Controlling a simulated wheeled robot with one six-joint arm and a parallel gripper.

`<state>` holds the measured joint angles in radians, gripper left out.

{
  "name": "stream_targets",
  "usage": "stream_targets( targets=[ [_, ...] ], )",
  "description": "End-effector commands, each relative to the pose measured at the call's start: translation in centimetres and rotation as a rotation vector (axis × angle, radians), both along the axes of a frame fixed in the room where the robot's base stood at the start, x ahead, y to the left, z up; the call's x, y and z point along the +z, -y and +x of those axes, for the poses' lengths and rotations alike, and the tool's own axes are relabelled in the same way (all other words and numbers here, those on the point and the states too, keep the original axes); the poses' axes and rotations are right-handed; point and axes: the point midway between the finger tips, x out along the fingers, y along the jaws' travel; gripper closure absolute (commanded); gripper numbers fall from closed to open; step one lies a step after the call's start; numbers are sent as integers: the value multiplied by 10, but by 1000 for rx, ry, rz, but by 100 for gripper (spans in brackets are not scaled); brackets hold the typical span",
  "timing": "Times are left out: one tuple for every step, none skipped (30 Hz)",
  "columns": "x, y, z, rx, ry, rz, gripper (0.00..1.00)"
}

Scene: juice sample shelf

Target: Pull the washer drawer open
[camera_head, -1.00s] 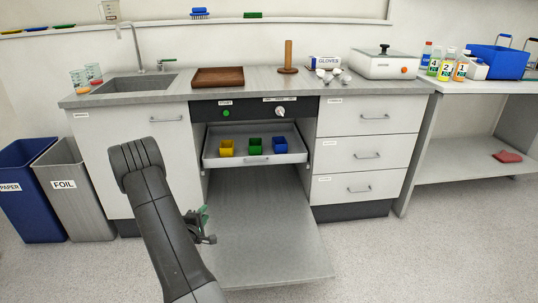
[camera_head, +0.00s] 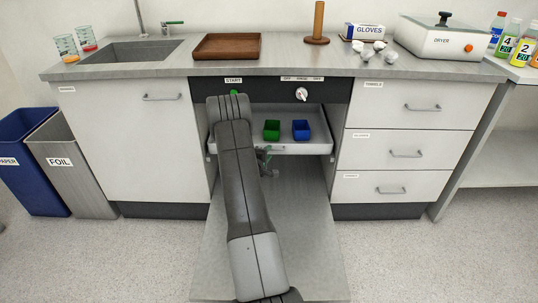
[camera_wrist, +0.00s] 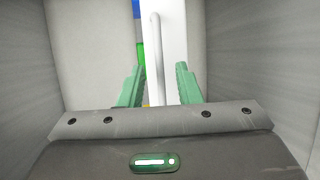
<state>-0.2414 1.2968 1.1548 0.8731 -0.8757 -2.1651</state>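The washer drawer (camera_head: 312,148) is a shallow white tray under the black control panel, standing partly out. A green bin (camera_head: 271,131) and a blue bin (camera_head: 301,130) sit in it. My arm covers the drawer's left part. My gripper (camera_head: 265,160) is at the drawer front, partly hidden by my arm. In the wrist view my gripper (camera_wrist: 160,82) has its two green fingers apart. The drawer's handle bar (camera_wrist: 157,50) runs between them, with gaps visible on both sides. The white drawer front (camera_wrist: 178,40) lies behind the bar.
The washer door (camera_head: 305,235) lies folded down below the drawer. The control panel (camera_head: 335,90) and counter (camera_head: 290,66) are above. A closed cabinet (camera_head: 135,150) is to the left and closed drawers (camera_head: 400,120) to the right. A foil bin (camera_head: 75,170) stands at far left.

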Motion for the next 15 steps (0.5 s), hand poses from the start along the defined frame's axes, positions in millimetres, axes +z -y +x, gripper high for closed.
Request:
stream_targets(
  targets=[
    [-2,2,5,0,0,1,69],
    [-2,3,8,0,1,0,69],
    [-2,4,10,0,1,0,69],
    [-3,5,11,0,1,0,69],
    [-3,5,13,0,0,0,69],
    [-3,6,14,0,0,0,69],
    [-3,6,14,1,0,0,69],
    [-3,6,15,1,0,0,69],
    [-3,6,15,1,0,0,69],
    [-3,6,15,1,0,0,69],
    [-3,6,15,1,0,-1,69],
    [-3,6,15,1,0,-1,69],
    [-3,6,15,1,0,-1,69],
    [-3,6,15,1,0,-1,69],
    [-3,6,15,1,0,-1,75]
  ],
)
